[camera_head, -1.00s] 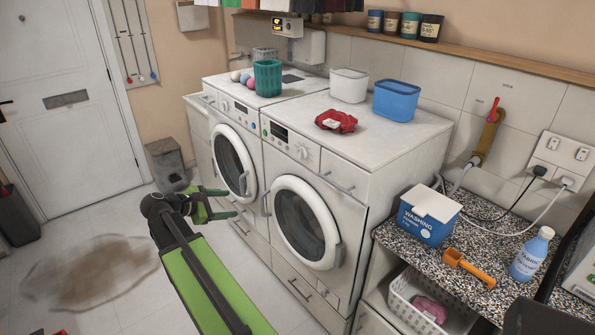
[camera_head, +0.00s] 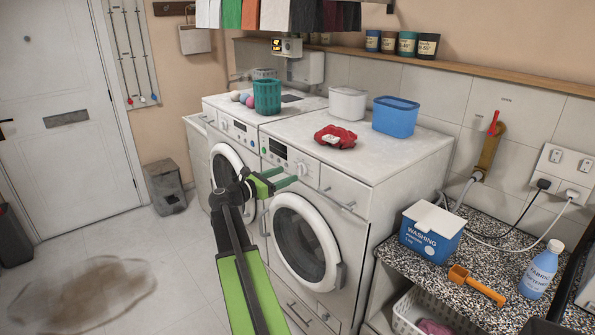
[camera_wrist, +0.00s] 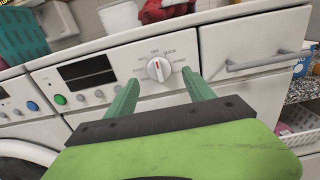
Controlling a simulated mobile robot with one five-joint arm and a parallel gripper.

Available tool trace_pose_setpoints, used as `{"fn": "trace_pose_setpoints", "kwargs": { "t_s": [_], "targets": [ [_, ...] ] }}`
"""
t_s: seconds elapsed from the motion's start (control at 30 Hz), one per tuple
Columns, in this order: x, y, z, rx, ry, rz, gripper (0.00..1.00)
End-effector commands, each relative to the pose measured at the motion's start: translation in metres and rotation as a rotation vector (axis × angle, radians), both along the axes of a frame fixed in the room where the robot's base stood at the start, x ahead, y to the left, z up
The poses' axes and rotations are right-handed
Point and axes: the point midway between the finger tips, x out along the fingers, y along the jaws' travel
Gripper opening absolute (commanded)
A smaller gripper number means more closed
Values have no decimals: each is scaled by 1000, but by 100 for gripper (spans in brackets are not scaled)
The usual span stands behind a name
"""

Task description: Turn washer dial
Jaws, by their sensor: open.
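The washer dial (camera_wrist: 158,69) is a round white knob with a red mark, on the front panel of the nearer white machine (camera_head: 345,165). In the head view the dial (camera_head: 300,168) is small, just past my fingertips. My gripper (camera_head: 287,178) is open and empty in front of the panel. In the wrist view its two green fingers (camera_wrist: 160,92) point at the panel, with the dial between and beyond their tips. I see no clear contact. A dark display (camera_wrist: 87,71) and small buttons lie left of the dial.
A drawer handle (camera_wrist: 268,61) sticks out right of the dial. A red cloth (camera_head: 336,137), a white tub (camera_head: 347,104), a blue tub (camera_head: 396,116) and a green basket (camera_head: 267,97) stand on top. A second machine (camera_head: 232,135) adjoins on the left. The floor at left is open, with a brown puddle.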

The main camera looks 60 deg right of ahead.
Motion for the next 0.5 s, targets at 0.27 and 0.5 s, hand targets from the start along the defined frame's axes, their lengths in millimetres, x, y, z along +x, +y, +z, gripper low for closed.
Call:
{"fn": "trace_pose_setpoints", "kwargs": {
  "t_s": [0.27,0.5],
  "targets": [
    [-15,-48,0,0,-1,0,62],
    [-18,-55,0,0,-1,1,62]
  ]
}}
